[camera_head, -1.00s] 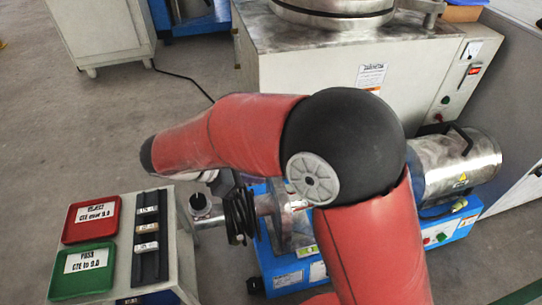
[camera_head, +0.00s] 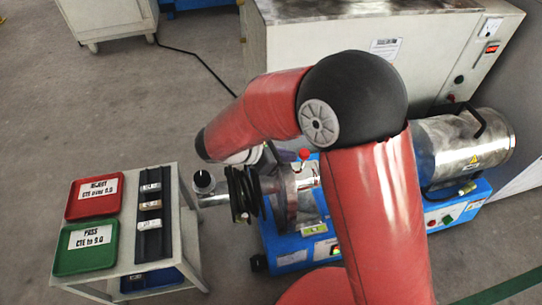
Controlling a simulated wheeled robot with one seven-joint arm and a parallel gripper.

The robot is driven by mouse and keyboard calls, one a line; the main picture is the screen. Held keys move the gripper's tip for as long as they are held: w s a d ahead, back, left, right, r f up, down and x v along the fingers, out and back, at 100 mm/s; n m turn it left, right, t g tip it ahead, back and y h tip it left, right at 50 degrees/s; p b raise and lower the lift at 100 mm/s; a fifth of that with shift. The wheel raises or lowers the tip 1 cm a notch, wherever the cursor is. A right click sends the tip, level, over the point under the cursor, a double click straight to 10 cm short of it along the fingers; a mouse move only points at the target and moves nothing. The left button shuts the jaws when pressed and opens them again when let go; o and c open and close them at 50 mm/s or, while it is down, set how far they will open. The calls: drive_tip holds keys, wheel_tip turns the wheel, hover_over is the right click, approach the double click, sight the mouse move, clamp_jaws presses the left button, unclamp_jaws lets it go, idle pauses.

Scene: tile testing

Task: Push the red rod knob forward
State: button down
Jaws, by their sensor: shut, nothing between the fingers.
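The red rod knob (camera_head: 304,153) is a small red ball just below my forearm and left of my upper arm. It is above the blue-based machine (camera_head: 283,240). My gripper (camera_head: 275,152) is mostly hidden behind my red forearm. Only a small dark part beyond the pale wrist shows, a little left of the knob. It looks shut and empty. I cannot tell whether it touches the knob. The rod under the knob is mostly hidden.
A small white table (camera_head: 183,215) at left holds a red tray (camera_head: 94,197), a green tray (camera_head: 85,247) and a black sample rack (camera_head: 153,240). A metal cylinder (camera_head: 465,148) and a large cabinet (camera_head: 400,45) stand at right and behind.

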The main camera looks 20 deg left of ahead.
drive_tip(key=shift+w+d, duration=0.3)
drive_tip(key=shift+d, duration=0.1)
drive_tip(key=shift+w+d, duration=0.55)
drive_tip(key=shift+d, duration=0.35)
drive_tip(key=shift+f, duration=0.1)
drive_tip(key=shift+a, duration=0.1)
